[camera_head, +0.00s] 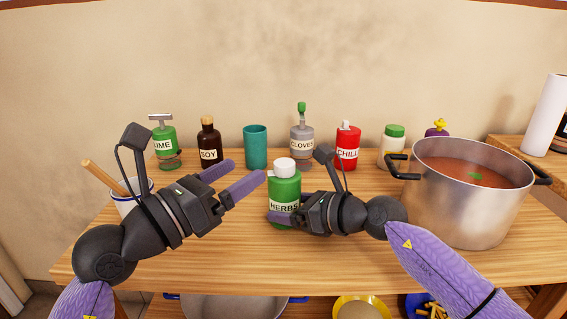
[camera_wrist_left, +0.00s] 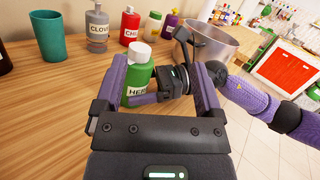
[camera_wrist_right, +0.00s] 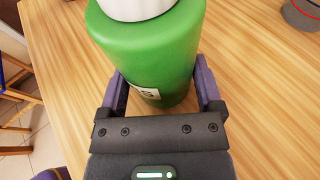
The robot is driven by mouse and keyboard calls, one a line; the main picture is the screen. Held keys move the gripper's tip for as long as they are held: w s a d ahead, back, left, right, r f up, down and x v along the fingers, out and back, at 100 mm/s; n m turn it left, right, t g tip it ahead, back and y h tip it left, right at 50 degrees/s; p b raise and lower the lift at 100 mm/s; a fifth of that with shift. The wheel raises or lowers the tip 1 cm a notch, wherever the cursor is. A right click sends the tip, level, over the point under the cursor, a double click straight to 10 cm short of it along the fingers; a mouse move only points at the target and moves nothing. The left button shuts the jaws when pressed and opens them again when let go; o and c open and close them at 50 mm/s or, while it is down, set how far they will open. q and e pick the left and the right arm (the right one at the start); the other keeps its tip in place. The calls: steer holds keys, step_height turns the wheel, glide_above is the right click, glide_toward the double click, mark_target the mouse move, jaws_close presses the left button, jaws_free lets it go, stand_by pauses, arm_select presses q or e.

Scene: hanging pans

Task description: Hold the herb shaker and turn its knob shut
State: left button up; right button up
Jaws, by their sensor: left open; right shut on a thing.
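The herb shaker (camera_head: 283,186) is a green bottle with a "HERBS" label and a white knob (camera_head: 285,166) on top. It stands upright near the middle of the wooden table. My right gripper (camera_head: 284,216) is shut around the lower body of the shaker from the right; the right wrist view shows the green body (camera_wrist_right: 150,55) between its fingers. My left gripper (camera_head: 244,176) is open and empty just left of the shaker, its fingers pointing toward the knob. In the left wrist view the shaker (camera_wrist_left: 137,73) shows beyond and between the left fingers.
Behind stand a lime bottle (camera_head: 163,141), soy bottle (camera_head: 209,142), teal cup (camera_head: 255,147), cloves dispenser (camera_head: 302,147), chilli bottle (camera_head: 347,148) and green-lidded jar (camera_head: 393,150). A large soup pot (camera_head: 465,205) stands right. A white cup (camera_head: 126,206) is behind my left arm. The table's front middle is clear.

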mark_target(277, 168)
arm_select(q)
steer(key=w+d+f+y, duration=0.1)
steer(key=w+d, duration=0.1)
steer(key=w, duration=0.1)
steer(key=w+d+f+y, duration=0.1)
steer(key=w+d, duration=0.1)
steer(key=w, duration=0.1)
steer(key=w+d+f, duration=0.1)
steer(key=w+d, duration=0.1)
steer(key=w, duration=0.1)
steer(key=shift+d+y, duration=0.3)
steer(key=shift+y, duration=0.1)
steer(key=shift+c, duration=0.4)
